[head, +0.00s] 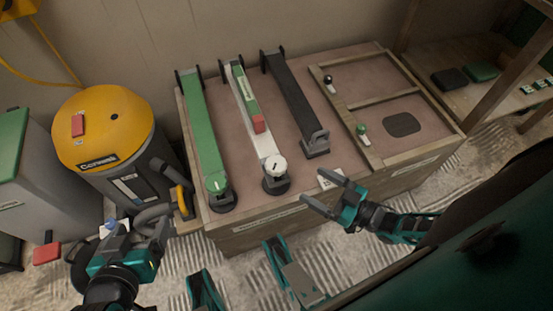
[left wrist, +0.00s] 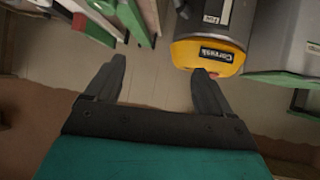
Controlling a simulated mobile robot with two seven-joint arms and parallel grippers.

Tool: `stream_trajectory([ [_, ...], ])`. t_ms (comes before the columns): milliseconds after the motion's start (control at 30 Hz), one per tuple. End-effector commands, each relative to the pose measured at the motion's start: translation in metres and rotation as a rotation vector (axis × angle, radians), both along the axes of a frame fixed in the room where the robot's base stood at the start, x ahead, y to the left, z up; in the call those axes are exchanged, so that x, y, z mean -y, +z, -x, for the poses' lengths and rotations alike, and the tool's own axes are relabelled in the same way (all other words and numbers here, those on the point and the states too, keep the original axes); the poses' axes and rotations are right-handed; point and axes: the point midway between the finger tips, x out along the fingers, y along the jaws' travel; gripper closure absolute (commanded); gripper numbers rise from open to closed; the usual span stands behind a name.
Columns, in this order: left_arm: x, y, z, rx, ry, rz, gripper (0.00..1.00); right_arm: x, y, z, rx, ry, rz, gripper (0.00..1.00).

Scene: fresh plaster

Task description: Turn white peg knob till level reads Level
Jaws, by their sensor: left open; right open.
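Three long bars lie on the low workbench (head: 300,192): a green bar (head: 200,125), a white bar (head: 251,125) and a black bar (head: 290,95). The white bar has a round white knob (head: 275,165) on a dark base at its near end.
The yellow-topped vacuum (head: 105,125) stands left of the bench, with a grey bin (head: 60,205) beside it. A framed panel (head: 385,100) with small black and green knobs fills the bench's right. A shelf (head: 455,65) holds dark and green pads.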

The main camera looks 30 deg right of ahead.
Motion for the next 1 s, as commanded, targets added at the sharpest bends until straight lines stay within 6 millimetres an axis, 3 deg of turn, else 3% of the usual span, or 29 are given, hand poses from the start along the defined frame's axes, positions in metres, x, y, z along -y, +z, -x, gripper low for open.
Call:
stream_trajectory([
  [167,-0.001,-0.004,0.001,-0.003,0.001,-0.001,0.17,-0.008,0.000,-0.013,-0.001,-0.006,-0.001,0.17],
  [500,0.002,-0.012,0.003,-0.009,-0.006,0.001,0.17,-0.044,-0.001,-0.073,0.002,-0.004,-0.002,0.17],
  [700,0.006,-0.011,0.003,-0.009,-0.015,0.008,0.17,-0.059,-0.001,-0.099,-0.001,-0.004,-0.001,0.17],
  [1000,0.007,-0.010,-0.001,-0.003,-0.016,0.010,0.17,-0.065,0.000,-0.110,-0.004,-0.004,0.000,0.17],
])
